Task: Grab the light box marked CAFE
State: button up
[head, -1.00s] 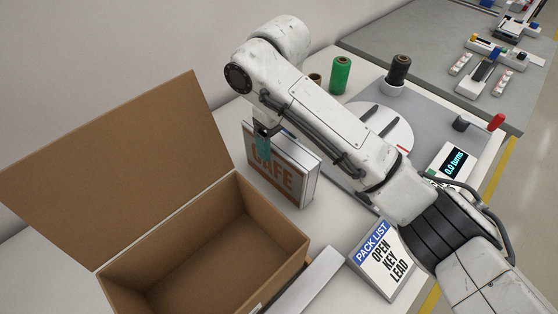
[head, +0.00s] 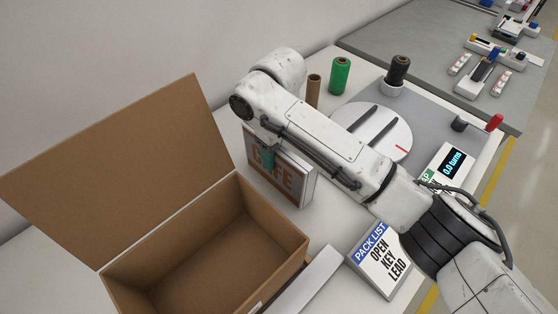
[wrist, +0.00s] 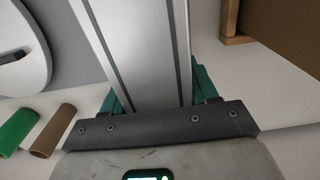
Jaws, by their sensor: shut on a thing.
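The CAFE light box (head: 286,178) is a thin upright box with a white frame and orange letters on its face. It stands on the table to the right of the open carton. My gripper (head: 268,158) comes down over its top edge, with a teal finger across the face near the first letters. In the wrist view my gripper (wrist: 155,95) has a teal finger on each side of the box's grey-white edge (wrist: 137,45), shut on it. The far finger is hidden in the head view.
An open cardboard carton (head: 275,222) with its lid raised stands at left. A PACK LIST sign (head: 383,262) reads OPEN, KEY, LEAD. Behind my arm are a round turntable (head: 392,128), a green spool (head: 340,75), a brown tube (head: 313,90) and a dark spool (head: 398,70).

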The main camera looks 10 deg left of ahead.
jog(key=shift+r, duration=0.1)
jog(key=c, duration=0.8)
